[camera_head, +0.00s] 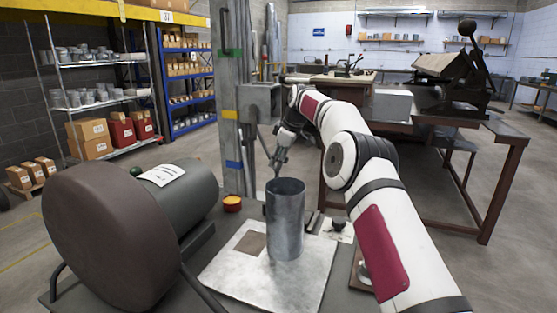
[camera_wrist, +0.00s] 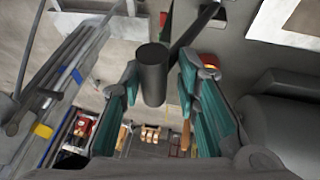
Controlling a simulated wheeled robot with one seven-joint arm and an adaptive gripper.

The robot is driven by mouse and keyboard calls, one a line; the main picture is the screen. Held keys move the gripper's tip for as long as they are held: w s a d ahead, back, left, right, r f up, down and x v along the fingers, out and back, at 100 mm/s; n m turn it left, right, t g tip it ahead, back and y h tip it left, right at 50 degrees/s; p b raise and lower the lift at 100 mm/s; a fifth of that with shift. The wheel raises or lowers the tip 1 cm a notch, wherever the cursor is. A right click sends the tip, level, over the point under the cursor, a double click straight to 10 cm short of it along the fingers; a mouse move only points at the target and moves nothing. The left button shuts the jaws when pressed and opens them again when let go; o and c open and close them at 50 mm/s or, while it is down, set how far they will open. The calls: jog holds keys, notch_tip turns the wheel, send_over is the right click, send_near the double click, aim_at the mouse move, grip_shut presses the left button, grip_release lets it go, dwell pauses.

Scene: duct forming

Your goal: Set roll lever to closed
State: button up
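My gripper (camera_head: 279,158) is in the middle of the head view, in front of the metal post and low beside its grey box. In the wrist view my gripper (camera_wrist: 157,85) has its teal-padded fingers apart. A dark cylindrical handle (camera_wrist: 153,72) shows between the fingers, with visible gaps on both sides. A dark rod (camera_wrist: 195,30) runs near it toward the upper right; this looks like the roll lever, but I cannot tell its setting. In the head view the lever cannot be made out clearly near my gripper.
A sheet-metal cylinder (camera_head: 285,225) stands upright on a pale plate (camera_head: 232,273), close below my gripper. A red button (camera_head: 232,203) sits left of it. A large brown disc (camera_head: 110,240) and green-grey drum (camera_head: 180,190) fill the front left. A workbench (camera_head: 430,130) stands behind my arm.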

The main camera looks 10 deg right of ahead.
jog(key=shift+o, duration=0.2)
jog(key=v, duration=1.2)
jog(key=shift+f, duration=0.1)
